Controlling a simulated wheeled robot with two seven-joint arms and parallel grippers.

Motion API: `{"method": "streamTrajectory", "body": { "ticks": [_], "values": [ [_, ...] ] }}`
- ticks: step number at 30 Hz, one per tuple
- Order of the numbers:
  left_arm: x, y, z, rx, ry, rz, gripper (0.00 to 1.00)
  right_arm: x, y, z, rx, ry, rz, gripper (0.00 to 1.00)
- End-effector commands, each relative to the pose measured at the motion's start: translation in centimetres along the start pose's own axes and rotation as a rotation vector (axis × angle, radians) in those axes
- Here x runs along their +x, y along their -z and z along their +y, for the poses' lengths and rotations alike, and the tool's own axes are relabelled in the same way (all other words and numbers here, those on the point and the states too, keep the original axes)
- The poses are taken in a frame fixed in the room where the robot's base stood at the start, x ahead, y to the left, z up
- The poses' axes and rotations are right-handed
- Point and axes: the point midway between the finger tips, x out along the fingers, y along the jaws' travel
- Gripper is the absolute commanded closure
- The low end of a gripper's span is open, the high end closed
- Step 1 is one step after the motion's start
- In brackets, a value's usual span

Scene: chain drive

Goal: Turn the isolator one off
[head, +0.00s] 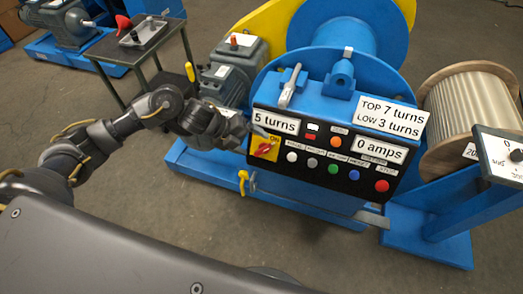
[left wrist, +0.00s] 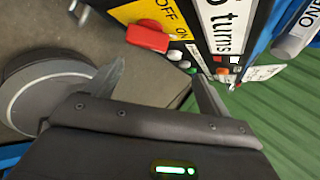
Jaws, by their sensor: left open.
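The isolator is a red handle (head: 264,148) on a yellow plate at the left end of the black control panel (head: 335,158). The word ON shows on the plate in the head view. In the left wrist view, the red handle (left wrist: 147,38) and the yellow plate (left wrist: 165,18) with OFF and ON show at the top. I cannot tell for sure which mark the handle points to. My left gripper (head: 258,131) is beside the plate's upper left. In the left wrist view my left gripper (left wrist: 160,75) is open and empty, its fingertips apart from the handle. My right gripper is not in view.
The panel carries several coloured buttons and labels reading 5 turns and 0 amps (head: 379,149). A grey lever (head: 290,90) stands above it. A yellow-handled valve (head: 243,182) is below left. A rope drum (head: 470,105) and a dial box (head: 503,157) stand at right.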

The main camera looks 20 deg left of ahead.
Motion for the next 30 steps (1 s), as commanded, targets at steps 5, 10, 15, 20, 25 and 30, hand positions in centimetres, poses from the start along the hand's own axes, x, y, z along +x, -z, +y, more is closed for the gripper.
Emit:
{"method": "streamTrajectory", "body": {
  "ticks": [5, 10, 15, 20, 25, 30],
  "values": [
    [-2.4, -1.8, 1.3, 0.069, -0.07, 0.048, 0.19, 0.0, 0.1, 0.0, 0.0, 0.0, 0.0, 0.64],
    [-2.8, -1.9, 1.6, 0.077, -0.083, 0.061, 0.19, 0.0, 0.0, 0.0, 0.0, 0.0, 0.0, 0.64],
    [-1.5, -1.8, 1.6, 0.075, -0.08, 0.062, 0.19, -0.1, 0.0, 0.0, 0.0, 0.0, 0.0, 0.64],
    [1.4, -1.6, 1.8, 0.074, -0.079, 0.062, 0.19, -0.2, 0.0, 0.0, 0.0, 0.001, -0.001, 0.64],
    [4.5, -1.4, 2.1, 0.073, -0.08, 0.061, 0.19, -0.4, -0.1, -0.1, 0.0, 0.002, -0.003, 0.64],
    [6.8, -1.4, 2.2, 0.074, -0.078, 0.059, 0.19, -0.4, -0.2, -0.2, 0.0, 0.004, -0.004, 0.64]
  ]
}}
